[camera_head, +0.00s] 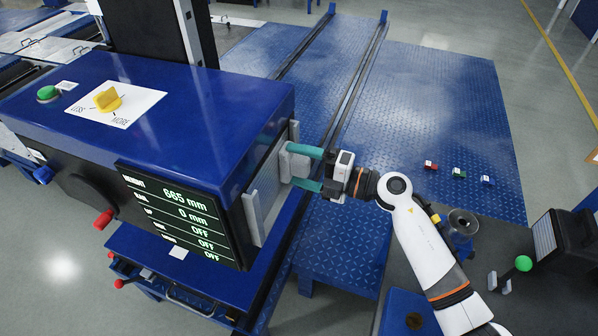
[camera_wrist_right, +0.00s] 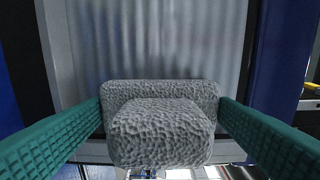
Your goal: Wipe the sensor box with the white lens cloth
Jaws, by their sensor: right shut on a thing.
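The sensor box is the big blue box (camera_head: 200,95) at the left, with a display of heights on its front. Its right end carries a pale grey ribbed lens panel (camera_head: 262,193), which fills the back of the right wrist view (camera_wrist_right: 160,45). My right gripper (camera_head: 301,168) is shut on the lens cloth (camera_head: 288,163), which looks like a light grey, dimpled pad. In the right wrist view the cloth (camera_wrist_right: 160,132) sits between the green fingers. The cloth is at the panel's face; I cannot tell whether it touches. My left gripper is not in view.
A yellow knob (camera_head: 107,99), a green button (camera_head: 47,93) and a red-tipped lever (camera_head: 103,219) are on the sensor box. Small red, green and blue blocks (camera_head: 459,172) lie on the blue floor plate (camera_head: 430,100). A green-knobbed lever (camera_head: 523,263) stands at the lower right.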

